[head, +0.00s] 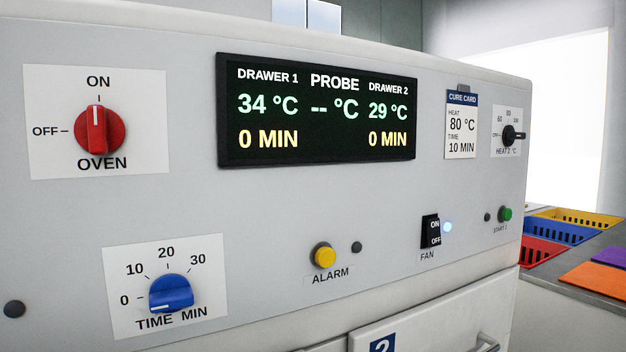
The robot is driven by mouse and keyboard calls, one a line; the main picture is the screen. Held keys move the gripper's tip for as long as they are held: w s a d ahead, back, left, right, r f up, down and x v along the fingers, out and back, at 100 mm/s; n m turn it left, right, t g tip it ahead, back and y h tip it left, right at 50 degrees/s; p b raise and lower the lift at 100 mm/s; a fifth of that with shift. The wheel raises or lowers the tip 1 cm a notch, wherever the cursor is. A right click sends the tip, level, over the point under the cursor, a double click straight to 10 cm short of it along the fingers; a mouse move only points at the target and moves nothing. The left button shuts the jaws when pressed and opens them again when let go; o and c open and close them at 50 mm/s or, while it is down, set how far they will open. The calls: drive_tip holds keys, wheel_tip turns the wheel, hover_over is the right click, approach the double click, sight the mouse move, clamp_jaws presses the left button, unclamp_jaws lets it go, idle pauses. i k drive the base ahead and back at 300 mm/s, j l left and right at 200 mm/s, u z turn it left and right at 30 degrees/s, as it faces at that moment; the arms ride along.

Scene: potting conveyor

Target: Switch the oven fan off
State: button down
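The oven fan switch (430,231) is a black rocker on the grey control panel (290,205), right of centre and low. It is marked ON at the top and OFF at the bottom, with the label FAN below it. I cannot tell clearly which half is pressed in. A small lamp (448,227) just right of the switch glows pale blue-white. My gripper is not in view, and nothing covers the switch.
A yellow ALARM button (323,255) stands left of the switch and a green start button (505,214) right of it. The red OVEN knob (100,131) points to ON. A drawer handle (487,344) juts out below. Coloured trays (563,230) stand at right.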

sight(433, 226)
drive_tip(key=l+z, duration=0.75)
drive_tip(key=k+j, duration=0.05)
